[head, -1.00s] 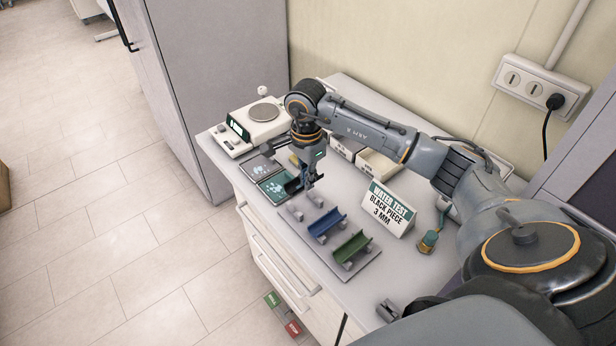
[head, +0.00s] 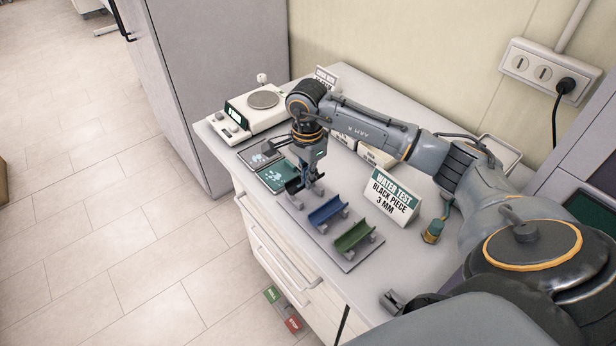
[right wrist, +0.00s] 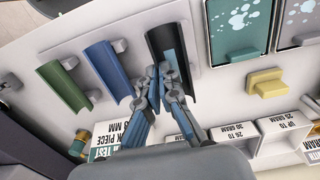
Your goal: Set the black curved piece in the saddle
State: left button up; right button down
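The black curved piece (right wrist: 173,62) is a dark half-pipe, held at the end of the saddle plate nearest the green mat. My right gripper (right wrist: 158,80) is closed on its near side wall, and it also shows in the head view (head: 313,184). In the head view the black piece (head: 293,185) is partly hidden by the fingers. The grey saddle (head: 296,203) shows beside and below it; I cannot tell whether they touch. The saddle plate (head: 347,266) also bears a blue curved piece (head: 327,213) and a green one (head: 354,236). My left gripper is not in view.
A scale (head: 245,121) stands beyond. A "Water test, black piece, 3 mm" sign (head: 388,197) stands to the right. The wrist view shows a yellow block (right wrist: 265,83) and labelled bins (right wrist: 232,132).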

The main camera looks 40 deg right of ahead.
jog(key=shift+b, duration=0.7)
dwell(1.2)
jog(key=shift+f+b, duration=1.5)
jog(key=shift+f, duration=0.1)
jog(key=c, duration=1.4)
grip_release()
jog(key=shift+c, duration=0.2)
jog(key=shift+r, duration=0.15)
notch_tip(320, 180, up, 12)
jog(key=shift+w, duration=0.15)
